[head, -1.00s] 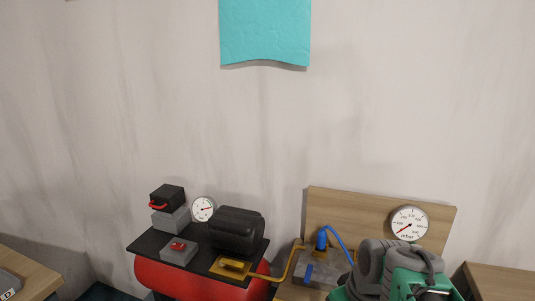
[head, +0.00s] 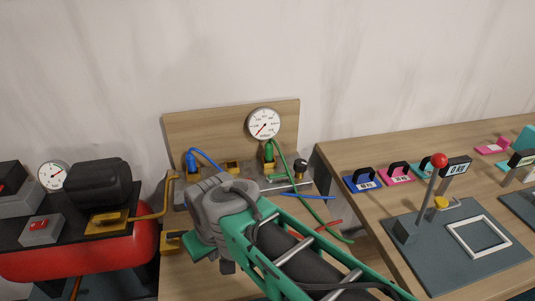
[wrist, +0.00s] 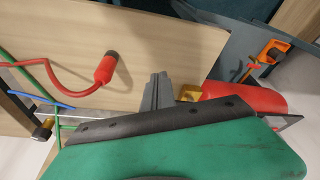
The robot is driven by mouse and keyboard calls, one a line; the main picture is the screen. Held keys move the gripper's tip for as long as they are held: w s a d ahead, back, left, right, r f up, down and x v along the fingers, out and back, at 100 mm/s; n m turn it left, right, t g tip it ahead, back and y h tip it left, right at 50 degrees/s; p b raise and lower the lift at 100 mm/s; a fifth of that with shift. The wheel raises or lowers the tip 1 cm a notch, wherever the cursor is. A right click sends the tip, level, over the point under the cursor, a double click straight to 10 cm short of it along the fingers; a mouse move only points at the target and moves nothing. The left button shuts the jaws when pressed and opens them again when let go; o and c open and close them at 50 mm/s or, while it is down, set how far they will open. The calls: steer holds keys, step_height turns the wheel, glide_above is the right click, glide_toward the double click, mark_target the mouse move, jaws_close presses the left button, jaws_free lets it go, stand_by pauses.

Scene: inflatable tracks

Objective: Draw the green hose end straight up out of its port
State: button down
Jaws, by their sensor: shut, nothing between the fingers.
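The green hose end (head: 269,151) stands upright on the grey block below the dial gauge in the head view. The green hose (head: 300,180) runs from it down to the right across the table. In the wrist view only part of the green hose (wrist: 52,78) shows at the left edge; its port end is not clearly seen there. My gripper (wrist: 156,82) is shut and empty, with bare wood below it. In the head view it is mostly hidden behind my grey wrist, left and in front of the green hose end, apart from it.
A blue hose end (head: 191,160) stands left of the green one on the block. A red hose (head: 328,226) lies loose on the table; its red end (wrist: 105,69) shows in the wrist view. The red compressor (head: 80,255) is at left. The lever station (head: 455,240) is at right.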

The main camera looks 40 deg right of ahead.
mark_target(270, 144)
steer(key=c, duration=2.2)
jaws_free()
